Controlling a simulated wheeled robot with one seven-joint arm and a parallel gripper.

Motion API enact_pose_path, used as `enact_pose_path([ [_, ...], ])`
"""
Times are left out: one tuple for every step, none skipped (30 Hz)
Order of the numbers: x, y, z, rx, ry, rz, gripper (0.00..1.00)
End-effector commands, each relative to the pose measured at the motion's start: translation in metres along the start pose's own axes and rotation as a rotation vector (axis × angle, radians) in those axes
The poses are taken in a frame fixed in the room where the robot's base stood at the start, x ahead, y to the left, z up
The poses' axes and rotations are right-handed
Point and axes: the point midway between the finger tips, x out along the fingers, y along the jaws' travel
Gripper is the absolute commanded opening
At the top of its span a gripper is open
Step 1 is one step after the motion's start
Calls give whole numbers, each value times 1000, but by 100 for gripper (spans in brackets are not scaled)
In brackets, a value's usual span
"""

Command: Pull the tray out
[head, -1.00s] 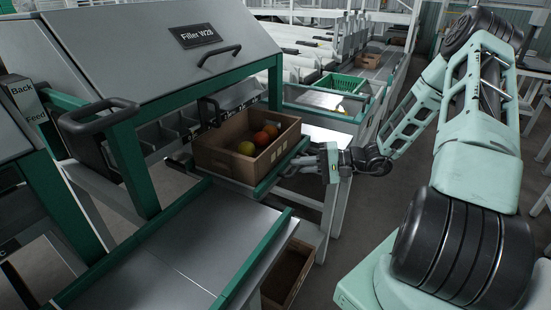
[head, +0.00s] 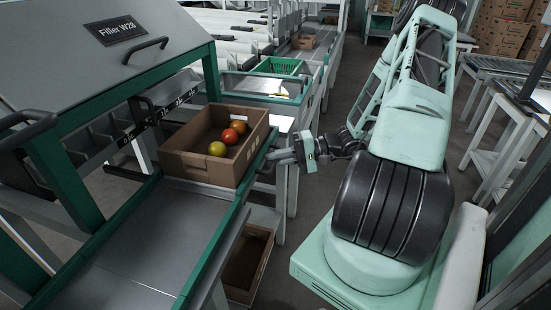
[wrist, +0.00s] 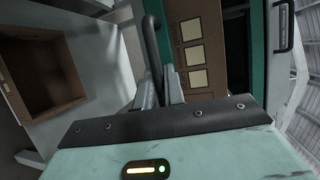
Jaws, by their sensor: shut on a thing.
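The tray (head: 257,168) is a flat shelf with a green front edge at the filler. It carries an open brown cardboard box (head: 198,170) holding a green-yellow tomato (head: 217,149), an orange-red tomato (head: 230,136) and a red tomato (head: 238,127). My gripper (head: 276,158) is at the tray's front edge, shut on its dark bar handle (wrist: 151,42). The wrist view shows my fingers (wrist: 162,90) on the handle, beside the green edge and the box's side with pale label squares. The handle is mostly hidden in the head view.
The filler's sloped cover (head: 95,50) stands left, above a row of grey bins. A grey metal bench with a green edge (head: 212,250) lies in front. An empty brown box (head: 245,265) sits low under the tray. Floor shows right of it; a white stand (head: 505,155) is farther right.

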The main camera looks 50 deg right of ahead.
Motion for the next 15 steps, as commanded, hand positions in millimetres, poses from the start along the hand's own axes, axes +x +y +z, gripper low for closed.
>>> enact_pose_path([
  [0,0,-1,-1,2,1,19],
  [0,0,-1,-1,2,1,27],
  [0,0,-1,-1,2,1,32],
  [0,0,-1,-1,2,1,32],
  [0,0,-1,-1,2,1,32],
  [0,0,-1,-1,2,1,32],
  [0,0,-1,-1,1,1,32],
  [0,0,-1,-1,1,1,32],
  [0,0,-1,-1,1,1,32],
  [0,0,-1,-1,1,1,32],
  [0,0,-1,-1,1,1,32],
  [-2,0,-1,-1,2,1,32],
  [-3,0,-1,-1,2,1,32],
  [-5,0,-1,-2,2,1,32],
  [-9,0,-1,-2,3,1,32],
])
